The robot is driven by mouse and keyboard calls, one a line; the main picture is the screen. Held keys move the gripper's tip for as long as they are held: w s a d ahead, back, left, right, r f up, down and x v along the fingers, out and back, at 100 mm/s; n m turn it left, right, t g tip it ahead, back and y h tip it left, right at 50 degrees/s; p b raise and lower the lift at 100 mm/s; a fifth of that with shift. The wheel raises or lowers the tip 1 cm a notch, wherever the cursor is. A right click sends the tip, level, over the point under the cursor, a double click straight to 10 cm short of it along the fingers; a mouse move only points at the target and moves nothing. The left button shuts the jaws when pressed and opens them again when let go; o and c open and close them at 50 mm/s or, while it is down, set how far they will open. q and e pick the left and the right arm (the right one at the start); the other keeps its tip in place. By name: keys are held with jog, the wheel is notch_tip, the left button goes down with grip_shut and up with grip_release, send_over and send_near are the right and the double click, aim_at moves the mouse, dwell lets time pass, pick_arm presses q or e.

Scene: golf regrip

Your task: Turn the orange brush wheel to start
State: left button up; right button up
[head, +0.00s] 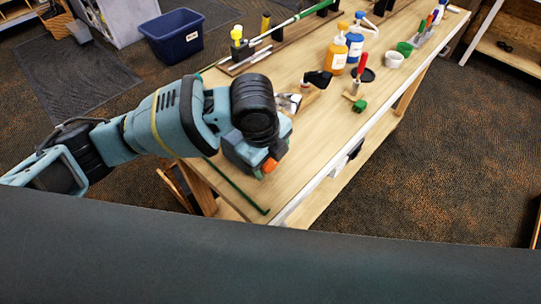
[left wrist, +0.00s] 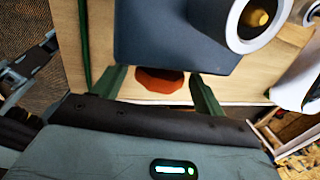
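The orange brush wheel (left wrist: 158,80) shows in the left wrist view, low on the front of a dark grey housing (left wrist: 170,35) that hides its upper part. My left gripper (left wrist: 160,92) is open, with one dark green finger on each side of the wheel. Gaps show between the fingers and the wheel, so it is not gripped. In the head view my left gripper (head: 256,153) is at the near end of the wooden bench, and a bit of orange (head: 270,165) shows beside it. My arm hides most of the housing there. My right gripper is not in view.
The wooden bench (head: 325,125) holds an orange bottle (head: 337,56), a blue-and-white bottle (head: 355,45), a white cup (head: 393,60) and a green-shafted club (head: 290,22). A thin green strip (head: 237,186) lies near the bench's near end. A blue bin (head: 172,38) stands on the floor.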

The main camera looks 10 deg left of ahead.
pick_arm(q)
jog(key=c, duration=0.9)
jog(key=shift+o, duration=0.2)
jog(key=shift+s+a+f+t+h, duration=0.15)
jog(key=shift+s+t+h, duration=0.1)
jog(key=shift+t+h, duration=0.55)
jog(key=shift+s+a+f+t+h, duration=0.1)
jog(key=shift+t+h, duration=0.35)
jog(key=shift+t, duration=0.25)
jog(key=shift+s+t+h, duration=0.1)
jog(key=shift+t+h, duration=0.35)
jog(key=shift+t, duration=0.25)
jog(key=o, duration=1)
jog(key=shift+w, duration=0.1)
